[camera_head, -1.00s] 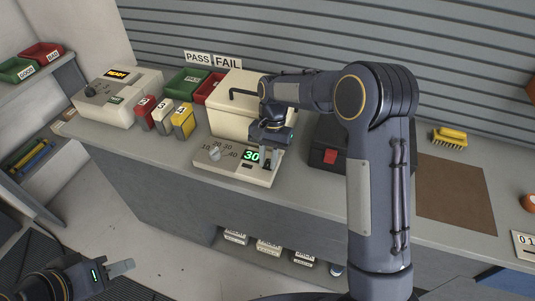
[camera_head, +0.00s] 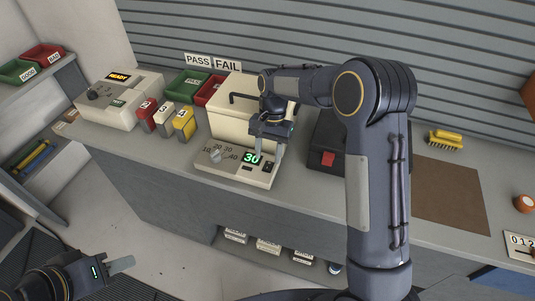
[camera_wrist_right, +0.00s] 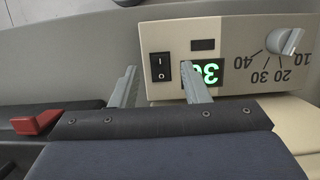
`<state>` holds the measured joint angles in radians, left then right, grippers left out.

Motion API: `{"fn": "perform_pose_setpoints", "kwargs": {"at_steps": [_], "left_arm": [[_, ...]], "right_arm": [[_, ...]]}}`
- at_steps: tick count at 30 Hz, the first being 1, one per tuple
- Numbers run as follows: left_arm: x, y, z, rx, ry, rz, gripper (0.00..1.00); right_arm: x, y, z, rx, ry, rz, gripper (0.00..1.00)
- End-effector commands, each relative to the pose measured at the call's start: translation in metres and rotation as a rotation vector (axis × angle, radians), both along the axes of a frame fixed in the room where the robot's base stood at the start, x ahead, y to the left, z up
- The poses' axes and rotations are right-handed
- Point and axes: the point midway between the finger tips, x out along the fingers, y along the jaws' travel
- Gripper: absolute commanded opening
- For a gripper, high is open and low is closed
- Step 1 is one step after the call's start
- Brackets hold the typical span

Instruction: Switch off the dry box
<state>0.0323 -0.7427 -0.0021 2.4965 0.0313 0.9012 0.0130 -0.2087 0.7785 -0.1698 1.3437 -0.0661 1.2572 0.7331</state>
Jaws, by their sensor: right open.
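The dry box (camera_head: 232,124) is a cream box with a lid handle on the counter. Its front panel (camera_head: 212,166) carries a dial knob (camera_head: 216,156), a display lit green with 30 (camera_head: 251,158) and a black rocker switch (camera_head: 268,166) marked I and O. The switch also shows upside down in the right wrist view (camera_wrist_right: 161,69); which side is pressed I cannot tell. My right gripper (camera_head: 268,156) is open and empty over the panel, its fingers either side of the switch in the picture. My left gripper (camera_head: 122,264) hangs low at the left, away from the counter; its fingers are unclear.
A black case with a red latch (camera_head: 328,158) stands close right of the dry box. Several coloured blocks (camera_head: 163,118) and a READY unit (camera_head: 117,98) stand left. PASS and FAIL bins are behind. A brown mat (camera_head: 445,195) and yellow brush (camera_head: 445,139) lie right.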

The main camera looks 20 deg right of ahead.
Motion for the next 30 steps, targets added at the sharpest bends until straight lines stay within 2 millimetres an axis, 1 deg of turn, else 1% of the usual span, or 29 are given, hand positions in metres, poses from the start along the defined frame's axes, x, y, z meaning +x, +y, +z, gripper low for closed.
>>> {"fn": "perform_pose_setpoints", "kwargs": {"at_steps": [1, 3, 7, 9, 23, 25, 26, 28, 29, 30], "left_arm": [[0.000, 0.000, 0.017, 0.000, 0.000, 0.000, 0.36], [0.000, 0.000, 0.027, 0.000, 0.000, 0.000, 0.36], [0.000, 0.000, 0.040, 0.000, 0.000, 0.000, 0.36], [0.000, 0.000, 0.042, 0.000, 0.000, 0.000, 0.36], [0.000, 0.000, 0.040, 0.000, 0.000, 0.000, 0.36], [0.000, 0.000, 0.040, 0.000, 0.000, 0.000, 0.36], [0.000, 0.000, 0.040, 0.000, 0.000, 0.000, 0.36], [0.000, 0.000, 0.039, 0.000, 0.000, 0.000, 0.36], [0.000, 0.000, 0.038, 0.000, 0.000, 0.000, 0.36], [0.000, 0.000, 0.037, 0.000, 0.000, 0.000, 0.36]], "right_arm": [[0.002, -0.002, 0.017, 0.000, 0.000, -0.001, 0.42], [0.005, -0.003, 0.029, 0.000, 0.000, -0.001, 0.42], [0.008, -0.006, 0.043, 0.000, 0.000, 0.000, 0.42], [0.009, -0.007, 0.046, 0.000, 0.001, 0.000, 0.42], [0.010, -0.007, 0.044, 0.001, 0.001, 0.000, 0.42], [0.009, -0.008, 0.047, 0.004, -0.002, 0.001, 0.42], [0.007, -0.009, 0.049, 0.008, -0.008, 0.001, 0.42], [0.001, -0.015, 0.060, 0.026, -0.029, 0.006, 0.42], [-0.003, -0.019, 0.067, 0.037, -0.043, 0.010, 0.42], [-0.010, -0.025, 0.078, 0.055, -0.068, 0.016, 0.42]]}}
